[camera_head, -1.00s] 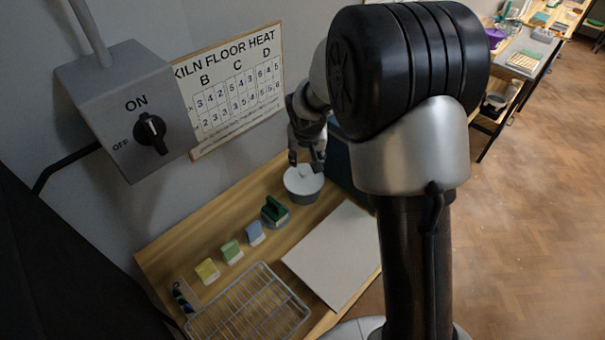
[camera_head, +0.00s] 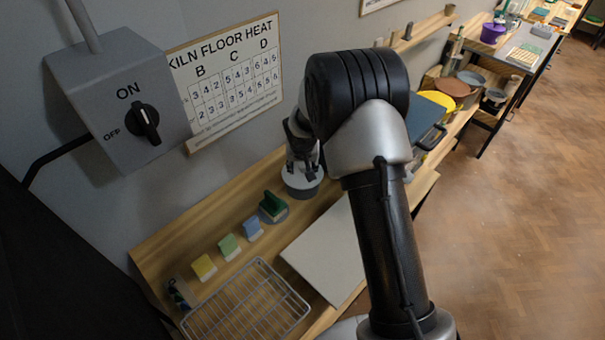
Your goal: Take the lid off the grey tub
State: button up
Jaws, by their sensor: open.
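The grey tub (camera_head: 302,192) stands on the wooden bench against the wall, with its pale lid (camera_head: 293,180) on top. My gripper (camera_head: 303,172) points down over the lid, its fingers open and spread at the lid's middle. The fingers and wrist hide the lid's knob and part of the lid. I cannot tell whether the fingers touch the lid.
A pale board (camera_head: 329,254) and wire rack (camera_head: 247,306) lie in front. A switch box (camera_head: 122,100) is on the wall.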

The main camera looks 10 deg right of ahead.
jog(key=shift+c, duration=0.6)
jog(key=c, duration=0.9)
jog(key=shift+r, duration=0.1)
jog(key=shift+c, duration=0.2)
